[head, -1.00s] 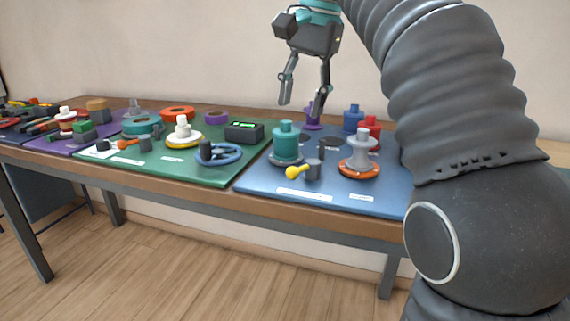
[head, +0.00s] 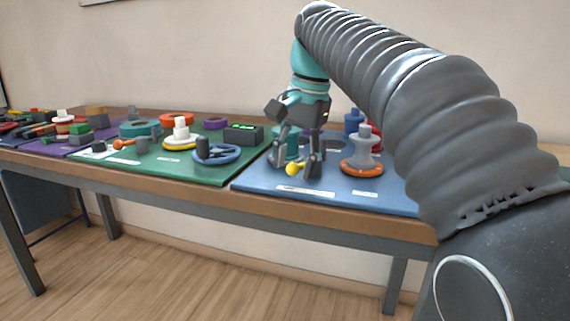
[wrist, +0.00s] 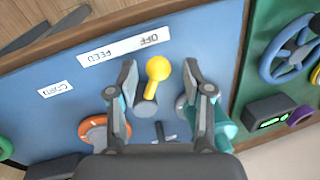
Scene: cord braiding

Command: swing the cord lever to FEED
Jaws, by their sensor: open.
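The cord lever has a yellow knob (wrist: 157,68) on a short yellow arm and a dark grey pivot (wrist: 146,107). It also shows in the head view (head: 293,169), partly behind my gripper. A white label (wrist: 125,47) reads OFF and FEED, upside down in the wrist view. The knob leans toward the OFF end. My gripper (wrist: 159,82) is open, low over the blue panel (wrist: 45,125). One finger is on each side of the knob, with visible gaps. In the head view my gripper (head: 297,165) is down at the lever.
A teal spool (wrist: 225,127) stands close to my finger. A grey spool with an orange base (head: 361,155) stands on the other side. A small CORD label (wrist: 55,89) lies on the blue panel. A green panel with a blue handwheel (head: 216,155) adjoins it.

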